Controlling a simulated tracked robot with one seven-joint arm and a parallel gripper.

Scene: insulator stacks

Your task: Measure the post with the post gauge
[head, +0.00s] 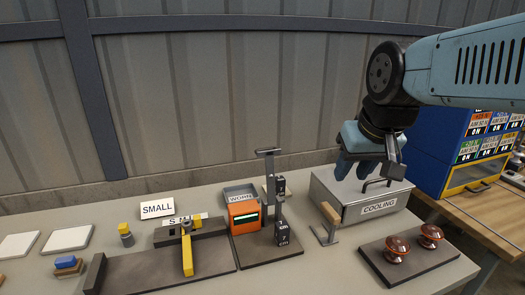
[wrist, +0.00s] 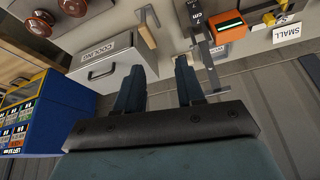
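No object is labelled as the post or the post gauge. An upright grey stand (head: 269,185) with a sliding top arm and black blocks marked "cm" (head: 282,235) stands on a dark plate right of an orange box with a green display (head: 245,217). A flat fixture marked S, M, L with a yellow bar (head: 187,256) lies to the left. A small grey cylinder with a yellow top (head: 126,234) stands further left. My gripper (head: 369,170) is above the grey COOLING box (head: 340,205). In the wrist view my gripper (wrist: 158,72) is open, with nothing between its fingers.
A wood-handled metal tool (head: 330,213) stands left of the COOLING box. Two brown insulators (head: 397,250) sit on a dark plate at right. A WORN tray (head: 240,193), a SMALL sign (head: 157,209) and white pads (head: 67,239) are leftward. A blue cabinet (head: 440,135) stands far right.

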